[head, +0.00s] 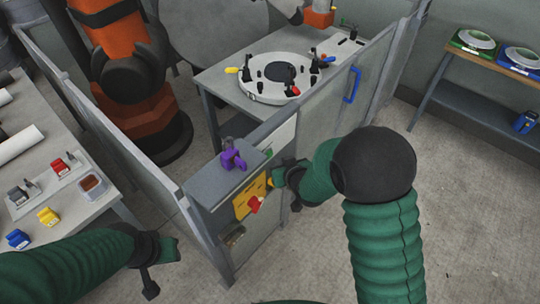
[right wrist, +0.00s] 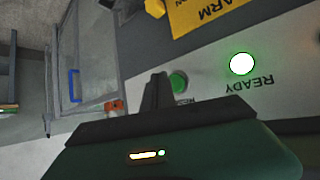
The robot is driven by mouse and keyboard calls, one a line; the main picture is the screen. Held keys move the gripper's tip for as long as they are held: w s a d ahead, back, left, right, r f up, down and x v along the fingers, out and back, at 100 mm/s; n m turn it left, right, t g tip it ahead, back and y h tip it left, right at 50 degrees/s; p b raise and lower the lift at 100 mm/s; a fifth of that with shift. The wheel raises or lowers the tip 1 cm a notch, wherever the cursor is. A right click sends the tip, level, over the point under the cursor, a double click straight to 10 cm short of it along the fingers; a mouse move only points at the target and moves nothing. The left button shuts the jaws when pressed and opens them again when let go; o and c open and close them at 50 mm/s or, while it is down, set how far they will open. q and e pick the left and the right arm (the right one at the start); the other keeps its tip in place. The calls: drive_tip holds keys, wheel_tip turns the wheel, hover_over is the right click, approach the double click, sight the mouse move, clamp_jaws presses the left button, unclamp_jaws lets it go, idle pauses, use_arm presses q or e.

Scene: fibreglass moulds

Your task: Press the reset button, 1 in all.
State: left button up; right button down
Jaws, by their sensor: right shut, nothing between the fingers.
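The green reset button (right wrist: 178,82) sits on a white plate (right wrist: 205,110) in the right wrist view. Its label is partly hidden. A lit green lamp marked READY (right wrist: 242,64) is right of it. My right gripper (right wrist: 155,92) is shut and empty, with its fingertips close beside the button's left side; I cannot tell whether they touch. In the head view my right gripper (head: 278,183) is at the front of the control cabinet (head: 222,190). My left gripper (head: 160,265) hangs at lower left, away from the cabinet; its jaw opening is unclear.
A yellow alarm plate (head: 243,205) with a red knob (head: 254,204) is on the cabinet. A purple object (head: 233,155) stands on top. Grey fence panels (head: 330,95) enclose a round mould (head: 275,80) and an orange robot (head: 125,50). A workbench (head: 85,205) is left.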

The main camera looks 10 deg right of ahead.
drive_tip(key=s+d, duration=0.1)
drive_tip(key=s, duration=0.1)
drive_tip(key=s+d, duration=0.1)
drive_tip(key=shift+s+d, duration=0.35)
drive_tip(key=shift+d, duration=0.05)
idle(0.5)
drive_tip(key=s+d+r+m+g+h, duration=0.1)
drive_tip(key=s+g, duration=0.7)
drive_tip(key=s, duration=1.2)
drive_tip(key=shift+d+r+m, duration=0.25)
drive_tip(key=shift+d+m, duration=0.05)
drive_tip(key=shift+d, duration=0.35)
drive_tip(key=shift+s, duration=0.1)
